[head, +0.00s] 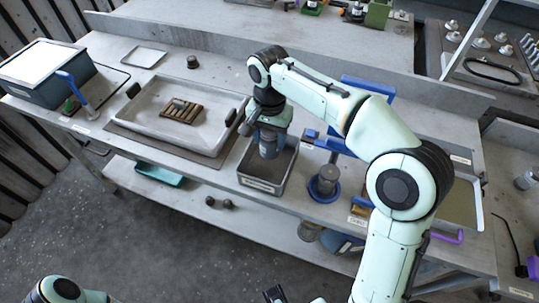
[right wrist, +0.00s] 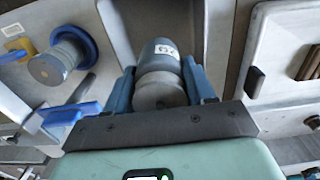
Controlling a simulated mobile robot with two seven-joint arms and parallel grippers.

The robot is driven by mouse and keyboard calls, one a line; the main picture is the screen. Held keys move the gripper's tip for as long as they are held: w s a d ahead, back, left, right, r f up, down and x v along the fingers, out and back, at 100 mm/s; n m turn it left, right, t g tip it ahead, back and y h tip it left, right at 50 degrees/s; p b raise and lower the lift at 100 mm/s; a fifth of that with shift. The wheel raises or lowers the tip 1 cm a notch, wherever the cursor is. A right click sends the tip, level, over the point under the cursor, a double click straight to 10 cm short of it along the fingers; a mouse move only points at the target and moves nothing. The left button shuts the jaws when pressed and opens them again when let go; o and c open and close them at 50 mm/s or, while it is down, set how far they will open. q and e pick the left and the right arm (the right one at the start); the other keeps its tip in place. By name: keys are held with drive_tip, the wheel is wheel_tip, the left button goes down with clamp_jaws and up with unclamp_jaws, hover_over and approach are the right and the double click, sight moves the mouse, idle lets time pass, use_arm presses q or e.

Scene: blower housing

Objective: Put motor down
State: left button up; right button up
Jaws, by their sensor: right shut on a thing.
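My right gripper (head: 268,128) points down over a grey open bin (head: 262,187) at the front of the bench. It is shut on the motor (head: 268,150), a dark grey cylinder. In the right wrist view the motor (right wrist: 160,62) has a grey-blue end with a white label and sits between the blue fingers (right wrist: 164,88). The motor's lower end is at or inside the bin opening; I cannot tell whether it touches the floor of the bin. A dark gripper part (head: 275,294), likely my left gripper, shows at the bottom edge; its jaws are unclear.
A large grey tray (head: 150,122) with a brown slatted block (head: 181,111) lies left of the bin. A grey spool-like part on a blue round base (head: 325,188) stands close on the right. Blue brackets (head: 365,85) stand behind my right arm. A blue-grey box (head: 45,75) sits far left.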

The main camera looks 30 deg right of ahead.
sight(270, 152)
drive_tip(key=shift+f+b, duration=0.5)
drive_tip(key=shift+f, duration=2.65)
drive_tip(key=shift+f, duration=0.15)
drive_tip(key=o, duration=1.4)
wheel_tip(270, 152, up, 12)
drive_tip(key=p, duration=0.2)
drive_tip(key=shift+p, duration=0.35)
